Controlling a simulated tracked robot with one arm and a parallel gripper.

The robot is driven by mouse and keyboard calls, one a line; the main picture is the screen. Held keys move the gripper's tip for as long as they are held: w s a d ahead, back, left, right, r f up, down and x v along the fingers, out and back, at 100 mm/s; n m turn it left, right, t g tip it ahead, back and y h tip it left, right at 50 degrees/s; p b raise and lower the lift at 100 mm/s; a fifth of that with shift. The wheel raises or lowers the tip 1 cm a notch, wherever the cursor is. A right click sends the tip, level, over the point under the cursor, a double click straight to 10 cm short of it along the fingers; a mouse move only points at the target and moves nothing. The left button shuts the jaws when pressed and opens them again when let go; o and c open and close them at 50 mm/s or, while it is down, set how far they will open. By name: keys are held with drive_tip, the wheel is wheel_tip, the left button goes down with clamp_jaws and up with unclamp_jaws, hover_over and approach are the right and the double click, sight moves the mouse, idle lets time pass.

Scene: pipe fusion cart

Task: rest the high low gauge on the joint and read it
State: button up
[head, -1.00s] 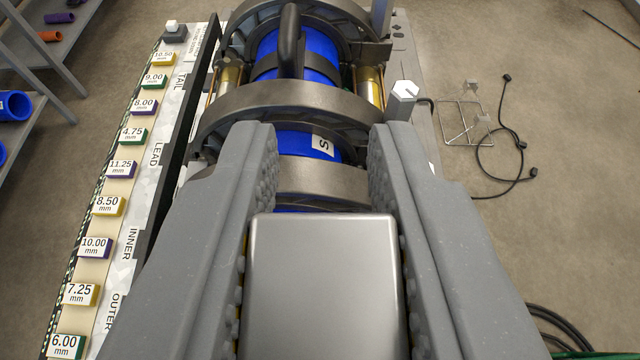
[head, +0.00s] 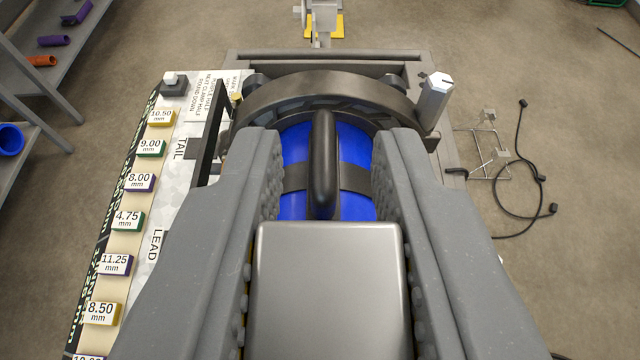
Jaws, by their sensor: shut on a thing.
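My gripper (head: 331,145) is shut on a grey metal block with rounded corners (head: 330,290), which I take to be the high low gauge. The block sits between the ridged pads, low in the view. Its underside and any reading face are hidden. No joint line shows.
A dark clamp ring (head: 330,95) arches over the pipe ahead. A white-capped post (head: 435,98) stands right of it. At left, a board (head: 165,200) carries several thickness blocks, such as 9.00 mm (head: 152,148). A wire stand (head: 487,155) and a black cable (head: 497,205) lie on the floor.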

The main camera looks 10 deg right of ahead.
drive_tip(key=shift+w+d, duration=0.15)
drive_tip(key=shift+w, duration=0.1)
drive_tip(key=shift+r, duration=0.1)
drive_tip(key=shift+s, duration=0.15)
drive_tip(key=shift+a+b, duration=0.2)
drive_tip(key=shift+b, duration=0.25)
wheel_tip(320, 180, down, 9)
drive_tip(key=b, duration=0.7)
drive_tip(key=shift+s+b, duration=0.1)
drive_tip(key=shift+b, duration=0.2)
drive_tip(key=shift+f+b, duration=0.6)
idle(3.0)
idle(0.5)
drive_tip(key=shift+r+p, duration=1.25)
drive_tip(key=shift+r, duration=2.35)
